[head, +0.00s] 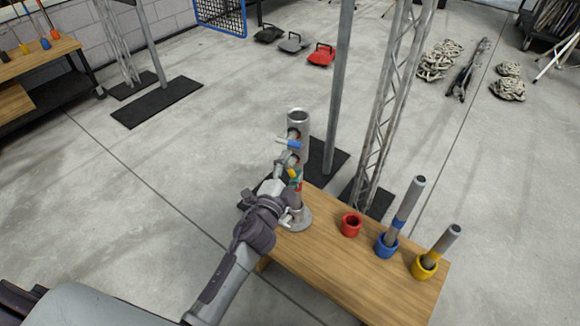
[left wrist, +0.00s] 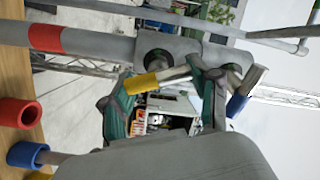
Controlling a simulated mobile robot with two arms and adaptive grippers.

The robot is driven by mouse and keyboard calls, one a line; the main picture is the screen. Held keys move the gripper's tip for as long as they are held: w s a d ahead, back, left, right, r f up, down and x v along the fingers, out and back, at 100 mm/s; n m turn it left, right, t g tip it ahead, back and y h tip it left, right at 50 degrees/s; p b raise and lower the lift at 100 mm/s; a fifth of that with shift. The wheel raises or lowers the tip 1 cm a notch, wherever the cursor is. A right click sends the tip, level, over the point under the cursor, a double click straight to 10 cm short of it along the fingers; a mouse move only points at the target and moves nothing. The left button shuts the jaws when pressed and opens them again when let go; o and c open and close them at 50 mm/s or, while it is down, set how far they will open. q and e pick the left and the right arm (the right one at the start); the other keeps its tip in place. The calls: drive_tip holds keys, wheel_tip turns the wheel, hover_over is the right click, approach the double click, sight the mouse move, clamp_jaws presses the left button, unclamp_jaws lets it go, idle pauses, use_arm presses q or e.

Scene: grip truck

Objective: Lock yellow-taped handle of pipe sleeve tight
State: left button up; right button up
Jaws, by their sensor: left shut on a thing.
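A grey pipe sleeve (head: 298,120) stands upright at the left end of the wooden table. In the left wrist view the sleeve (left wrist: 190,53) lies sideways, on a pipe with a red band (left wrist: 46,39). Two short handles stick out from it: the yellow-taped handle (left wrist: 142,83) and the blue-taped handle (left wrist: 237,104). In the head view the blue tape (head: 291,143) is above the yellow tape (head: 292,173). My left gripper (left wrist: 165,78) is shut on the yellow-taped handle, with its fingers at the handle's two ends. My right gripper is not in view.
The wooden table (head: 345,262) holds an empty red cup (head: 351,225), a blue cup (head: 387,246) and a yellow cup (head: 425,267), the last two with pipes leaning in them. A grey post (head: 340,90) and a lattice truss (head: 385,110) stand close behind.

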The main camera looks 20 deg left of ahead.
use_arm(q)
drive_tip(key=m, duration=0.4)
drive_tip(key=shift+f+m, duration=0.15)
drive_tip(key=shift+m, duration=0.15)
drive_tip(key=m, duration=0.2)
drive_tip(key=shift+m, duration=0.3)
drive_tip(key=shift+f+m, duration=0.1)
drive_tip(key=shift+m, duration=0.9)
drive_tip(key=m, duration=0.3)
drive_tip(key=shift+m, duration=0.3)
drive_tip(key=m, duration=0.2)
drive_tip(key=shift+a+f+m, duration=0.1)
drive_tip(key=shift+m, duration=1.1)
drive_tip(key=shift+a+f+m+p, duration=0.1)
drive_tip(key=shift+m+p, duration=0.7)
drive_tip(key=shift+m, duration=1.3)
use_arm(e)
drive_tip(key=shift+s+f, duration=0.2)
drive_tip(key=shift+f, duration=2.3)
